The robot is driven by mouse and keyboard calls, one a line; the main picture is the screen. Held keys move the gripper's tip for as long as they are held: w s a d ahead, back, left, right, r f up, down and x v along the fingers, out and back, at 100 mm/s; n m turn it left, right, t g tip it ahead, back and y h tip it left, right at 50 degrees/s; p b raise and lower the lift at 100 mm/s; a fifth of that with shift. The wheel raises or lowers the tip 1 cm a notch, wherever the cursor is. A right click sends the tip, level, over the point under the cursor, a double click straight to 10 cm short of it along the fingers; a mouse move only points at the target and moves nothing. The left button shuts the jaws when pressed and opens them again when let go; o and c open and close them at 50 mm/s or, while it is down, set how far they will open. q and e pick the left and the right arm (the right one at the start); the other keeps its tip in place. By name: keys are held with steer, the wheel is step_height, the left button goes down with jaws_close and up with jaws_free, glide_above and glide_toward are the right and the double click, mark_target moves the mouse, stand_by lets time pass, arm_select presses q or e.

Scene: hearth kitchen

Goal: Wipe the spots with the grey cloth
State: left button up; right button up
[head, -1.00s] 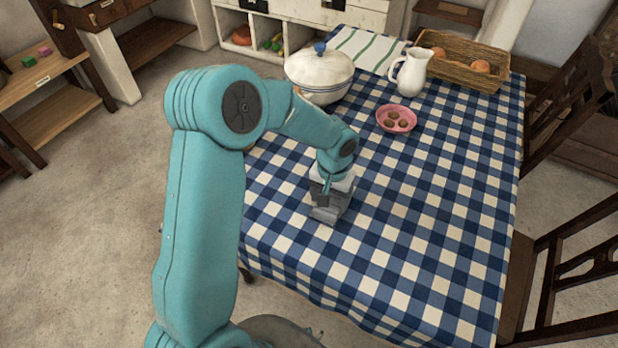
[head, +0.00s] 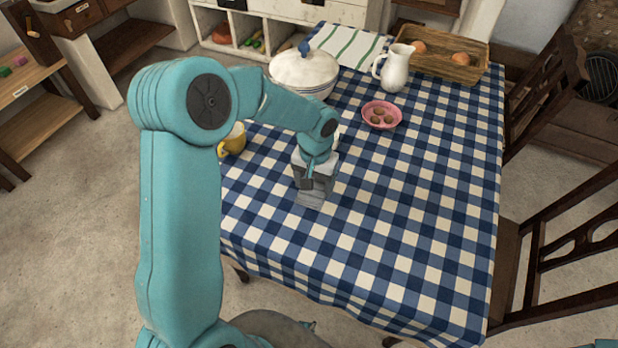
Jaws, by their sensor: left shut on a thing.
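My left gripper (head: 313,183) points down over the near left part of the checked tablecloth (head: 420,215). It is shut on the grey cloth (head: 310,200), a small folded piece at the fingertips. The cloth is low, at or just above the tablecloth; I cannot tell if it touches. No spots can be made out on the blue and white checks; the gripper and arm hide part of the table. My right gripper is not in view.
A yellow mug (head: 235,140) stands partly behind my left arm. A lidded white pot (head: 303,75), a pink bowl (head: 382,115) with brown pieces, a white jug (head: 396,68) and a basket (head: 445,60) stand farther back. Wooden chairs (head: 570,240) are at the right.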

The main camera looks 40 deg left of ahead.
arm_select(q)
steer(key=shift+r+p, duration=0.75)
steer(key=shift+r, duration=0.7)
